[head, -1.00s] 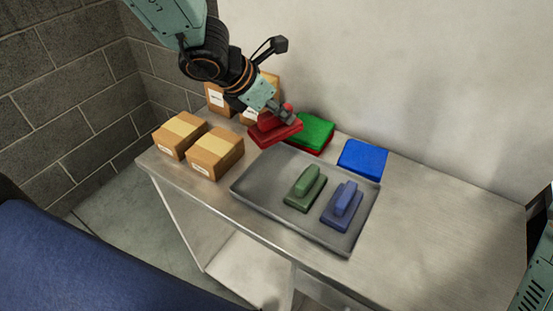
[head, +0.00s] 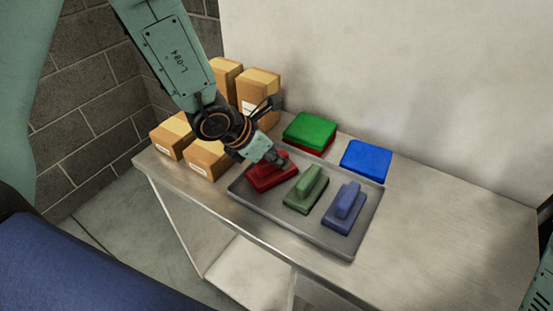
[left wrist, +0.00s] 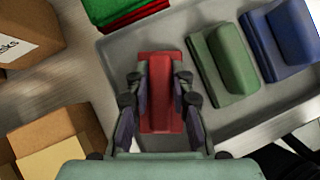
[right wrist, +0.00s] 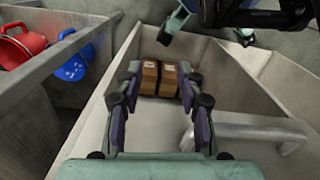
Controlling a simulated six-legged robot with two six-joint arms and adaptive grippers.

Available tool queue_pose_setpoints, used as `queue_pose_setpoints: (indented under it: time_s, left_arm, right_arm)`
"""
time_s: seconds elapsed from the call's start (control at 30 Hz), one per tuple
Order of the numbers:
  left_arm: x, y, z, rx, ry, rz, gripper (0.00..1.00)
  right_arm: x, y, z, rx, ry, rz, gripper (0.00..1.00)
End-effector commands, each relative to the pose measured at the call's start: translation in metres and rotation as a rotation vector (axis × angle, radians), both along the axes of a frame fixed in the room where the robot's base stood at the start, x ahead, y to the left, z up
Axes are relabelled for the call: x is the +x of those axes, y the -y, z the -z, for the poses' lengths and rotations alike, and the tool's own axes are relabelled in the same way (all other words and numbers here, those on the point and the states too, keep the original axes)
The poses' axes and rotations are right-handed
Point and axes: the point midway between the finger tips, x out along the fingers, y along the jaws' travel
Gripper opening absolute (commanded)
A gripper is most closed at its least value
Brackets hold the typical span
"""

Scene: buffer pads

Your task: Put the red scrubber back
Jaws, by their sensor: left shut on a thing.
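The red scrubber (head: 268,181) is at the left end of the grey tray (head: 367,213), beside the green scrubber (head: 305,194). My left gripper (head: 280,162) is shut on its handle from above. In the left wrist view the red scrubber (left wrist: 161,90) lies between the fingers, lined up with the tray's end. I cannot tell whether its base touches the tray floor. The blue scrubber (head: 344,207) stands right of the green one. My right gripper (right wrist: 163,100) shows only in its own wrist view, open and empty.
A green pad (head: 310,129) lies on a red pad behind the tray, with a blue pad (head: 366,160) to the right. Cardboard boxes (head: 208,160) stand close on the left. The table's right part is clear. The right wrist view shows a bin with boxes (right wrist: 150,78).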

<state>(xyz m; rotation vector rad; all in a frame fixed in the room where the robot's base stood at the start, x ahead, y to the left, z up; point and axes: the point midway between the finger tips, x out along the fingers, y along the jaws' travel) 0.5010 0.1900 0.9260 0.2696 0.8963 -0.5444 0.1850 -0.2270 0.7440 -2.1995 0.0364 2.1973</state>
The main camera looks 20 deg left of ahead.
Motion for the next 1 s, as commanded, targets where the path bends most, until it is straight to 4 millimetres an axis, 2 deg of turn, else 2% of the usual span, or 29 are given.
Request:
queue_pose_setpoints:
  time_s: [0.4,0.43,0.67,0.7,1.0]
  left_arm:
    - [0.001,0.0006,0.0049,0.001,0.002,0.0,0.0]
    - [0.0007,0.0006,0.0052,0.001,0.0,0.001,0.23]
    - [0.0007,0.0005,0.0041,0.001,0.0,0.001,0.42]
    - [0.0007,0.0005,0.0041,0.001,0.0,0.001,0.45]
    - [0.0007,0.0005,0.0033,0.001,0.0,0.001,0.45]
  right_arm:
    - [0.0001,0.0,0.004,0.0,0.0,0.0,0.38]
    - [0.0001,0.0,0.0042,0.0,0.0,0.0,0.38]
    - [0.0001,0.0,0.0031,0.0,0.0,0.0,0.38]
    - [0.0001,0.0,0.003,0.0,0.0,0.0,0.38]
    - [0.0001,0.0,0.0021,0.0,0.0,0.0,0.38]
